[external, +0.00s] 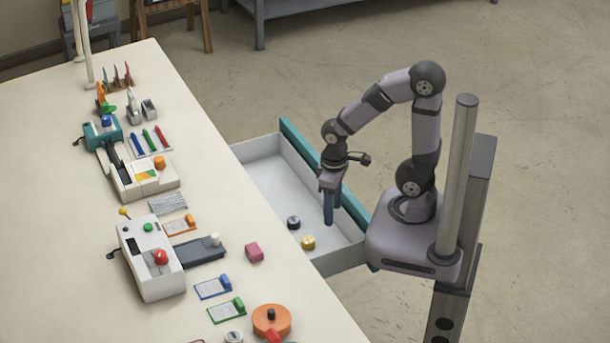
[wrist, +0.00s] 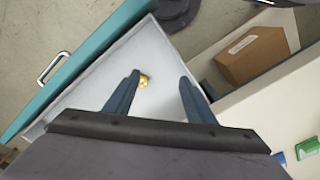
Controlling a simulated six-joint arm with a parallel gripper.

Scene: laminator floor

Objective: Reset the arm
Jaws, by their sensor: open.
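My gripper (external: 329,222) hangs over the open drawer (external: 262,165), which has a teal front and a pale inside. Its two blue fingers point down and stand apart in the wrist view (wrist: 160,84), with nothing held between them. A gold knob-like piece (external: 308,243) lies on the drawer floor; it shows beyond the fingers in the wrist view (wrist: 144,82). A black round piece (external: 293,222) lies near it in the external view. I cannot pick out the black piece in the wrist view.
The white table (external: 60,210) left of the drawer carries a grey box with a red button (external: 150,258), a pink block (external: 254,252), an orange round piece (external: 271,320) and several clipped cards. A cardboard box (wrist: 252,54) shows in the wrist view. The drawer walls surround my fingers.

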